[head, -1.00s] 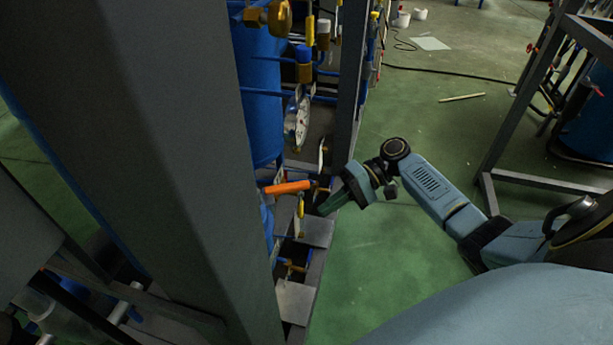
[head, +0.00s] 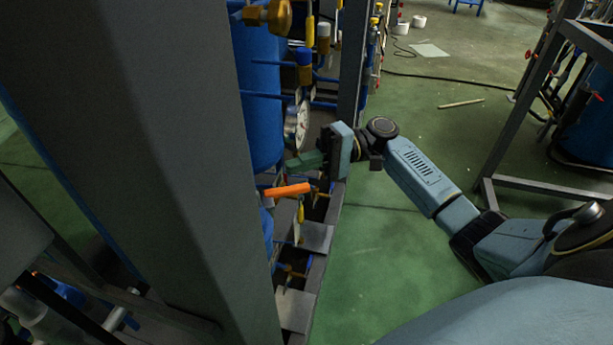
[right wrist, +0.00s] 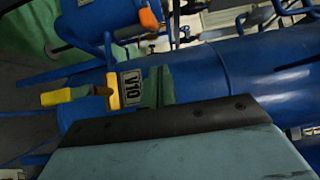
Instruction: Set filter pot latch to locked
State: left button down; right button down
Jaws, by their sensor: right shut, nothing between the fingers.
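An orange handle (head: 288,190) sticks out near the lower part of the blue vessel (head: 260,95) in the head view. I cannot tell for certain whether it is the filter pot latch. My right gripper (head: 293,163) is shut and empty, its green fingers pointing left just above the orange handle, apart from it as far as I can tell. In the right wrist view the green fingers (right wrist: 160,85) are together in front of blue pipework, beside a "V10" label (right wrist: 132,88) and a yellow handle (right wrist: 113,90). An orange handle end (right wrist: 148,20) shows above. My left gripper is out of view.
A wide grey post (head: 150,150) blocks much of the left side. A thinner frame upright (head: 350,75) stands behind my right gripper. A gauge (head: 296,125) and a yellow handle (head: 301,211) are close by. Green floor (head: 390,250) is open to the right.

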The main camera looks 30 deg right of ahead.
aim_at(287, 191)
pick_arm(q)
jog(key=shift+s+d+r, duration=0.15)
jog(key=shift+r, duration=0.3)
pick_arm(e)
jog(key=s, duration=0.3)
jog(key=shift+s+a, duration=0.25)
jog(key=shift+a, duration=0.15)
